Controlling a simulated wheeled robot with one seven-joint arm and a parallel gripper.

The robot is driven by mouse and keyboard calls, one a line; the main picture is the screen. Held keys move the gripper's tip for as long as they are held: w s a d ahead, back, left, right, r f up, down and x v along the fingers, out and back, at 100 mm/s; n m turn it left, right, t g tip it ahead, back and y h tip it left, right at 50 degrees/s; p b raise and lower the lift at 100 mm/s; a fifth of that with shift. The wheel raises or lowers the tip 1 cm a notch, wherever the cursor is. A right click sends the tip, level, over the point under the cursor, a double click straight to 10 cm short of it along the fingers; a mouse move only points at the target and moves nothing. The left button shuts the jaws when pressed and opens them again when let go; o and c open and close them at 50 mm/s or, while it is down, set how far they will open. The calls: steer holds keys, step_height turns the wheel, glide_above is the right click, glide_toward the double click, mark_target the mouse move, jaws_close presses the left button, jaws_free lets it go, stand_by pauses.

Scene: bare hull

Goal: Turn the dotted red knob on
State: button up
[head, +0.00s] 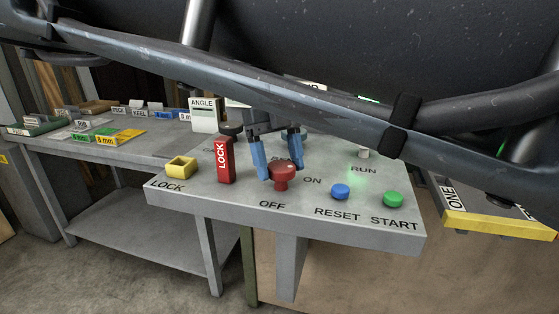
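The red knob (285,176) stands on the grey panel between the OFF and ON labels. A small light dot shows on its top. My gripper (278,165) comes down from above with two blue fingers. One finger is to the left of the knob and the other is behind it to the right. The fingers are apart, and I cannot tell whether either touches the knob. My arm hides part of the panel behind the gripper.
On the panel (235,208) are a red LOCK block (226,160), a yellow socket (181,167), a blue RESET button (340,191) and a green START button (393,199). A green glow shows near RUN. A bench (130,146) with labelled blocks is at left.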

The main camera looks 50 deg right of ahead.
steer(key=shift+o, duration=1)
steer(key=v, duration=0.7)
steer(key=shift+w+r, duration=0.15)
steer(key=shift+r, duration=0.2)
